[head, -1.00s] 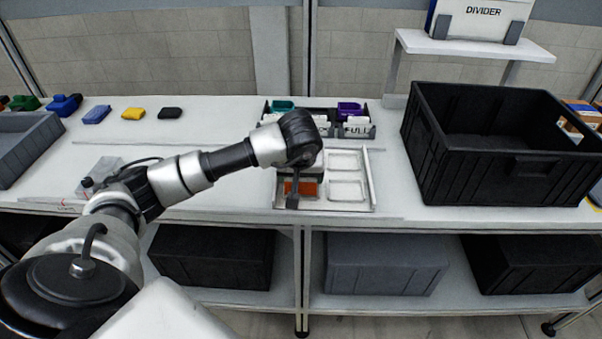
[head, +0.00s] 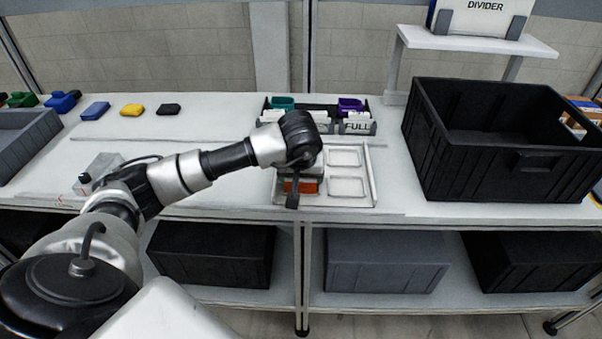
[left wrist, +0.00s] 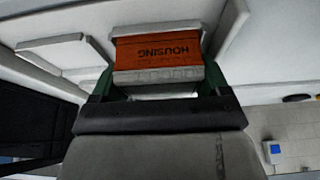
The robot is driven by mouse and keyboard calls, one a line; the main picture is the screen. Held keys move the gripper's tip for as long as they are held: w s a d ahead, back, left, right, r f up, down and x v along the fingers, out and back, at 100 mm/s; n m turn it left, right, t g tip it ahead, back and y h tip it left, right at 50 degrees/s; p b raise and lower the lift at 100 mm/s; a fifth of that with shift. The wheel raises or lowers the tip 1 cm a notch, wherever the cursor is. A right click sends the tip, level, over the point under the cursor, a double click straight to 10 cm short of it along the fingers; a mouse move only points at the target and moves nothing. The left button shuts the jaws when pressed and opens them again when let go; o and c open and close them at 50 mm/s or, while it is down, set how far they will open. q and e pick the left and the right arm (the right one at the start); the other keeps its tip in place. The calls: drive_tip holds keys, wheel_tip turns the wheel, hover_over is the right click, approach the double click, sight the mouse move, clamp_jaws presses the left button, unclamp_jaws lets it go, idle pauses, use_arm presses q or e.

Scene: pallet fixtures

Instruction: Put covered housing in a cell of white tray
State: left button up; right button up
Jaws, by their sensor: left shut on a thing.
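My left gripper (head: 292,197) hangs over the left part of the white tray (head: 372,180). It is shut on the covered housing (head: 304,187), an orange block lettered HOUSING with pale grey parts. In the left wrist view the housing (left wrist: 158,51) sits between the green fingers of the left gripper (left wrist: 158,90), its lettering upside down. In the head view my wrist and gripper hide part of the housing and the cells behind it. I cannot tell whether the housing touches the tray floor. The two right cells of the tray look empty. My right gripper is not in view.
A black holder (head: 372,128) with teal and purple items and a FULL label stands behind the tray. A large black crate (head: 480,165) stands to the right. Blue (head: 95,110), yellow (head: 132,110) and black (head: 168,109) pieces lie at back left. The table left of the tray is mostly clear.

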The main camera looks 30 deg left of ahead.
use_arm(q)
drive_tip(key=o, duration=0.9)
drive_tip(key=v, duration=1.1)
drive_tip(key=shift+f, duration=0.1)
